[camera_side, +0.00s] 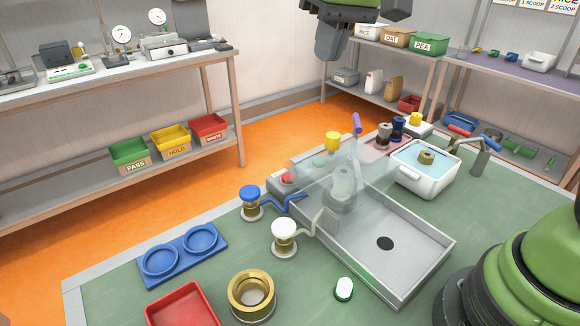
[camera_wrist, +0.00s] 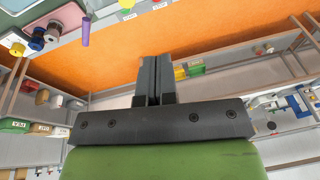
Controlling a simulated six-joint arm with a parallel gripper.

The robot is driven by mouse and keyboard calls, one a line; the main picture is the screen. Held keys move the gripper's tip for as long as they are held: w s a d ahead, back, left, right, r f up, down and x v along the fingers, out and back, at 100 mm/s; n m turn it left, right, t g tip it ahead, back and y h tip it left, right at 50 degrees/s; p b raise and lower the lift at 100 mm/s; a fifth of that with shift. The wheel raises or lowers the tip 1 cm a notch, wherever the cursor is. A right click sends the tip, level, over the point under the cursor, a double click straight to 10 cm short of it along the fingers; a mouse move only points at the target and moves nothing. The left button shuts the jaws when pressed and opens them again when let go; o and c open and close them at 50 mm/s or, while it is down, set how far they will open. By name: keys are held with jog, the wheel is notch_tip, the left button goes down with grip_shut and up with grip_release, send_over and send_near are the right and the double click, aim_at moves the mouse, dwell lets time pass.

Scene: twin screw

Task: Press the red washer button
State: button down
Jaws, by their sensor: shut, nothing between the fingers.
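The red button (camera_side: 287,177) sits on a small grey box at the left back corner of the metal washer tray (camera_side: 425,270). A clear, see-through cover (camera_side: 345,165) stands over the back of the tray, beside the button. My gripper (camera_side: 328,48) is high at the top of the side view, well above and behind the button and apart from it. In the wrist view, my gripper (camera_wrist: 156,62) has its two dark fingers together with nothing between them.
A white water basin (camera_side: 424,167) is at right. Space around my gripper is clear.

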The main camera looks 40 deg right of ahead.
jog(key=w+a+f+n+g+h, duration=0.1)
jog(key=w+f+g, duration=0.1)
jog(key=w+f, duration=0.5)
jog(key=shift+w+f, duration=0.4)
jog(key=shift+f, duration=2.1)
notch_tip(320, 180, down, 14)
jog(key=shift+f, duration=1)
jog(key=shift+r, duration=0.1)
notch_tip(320, 180, up, 15)
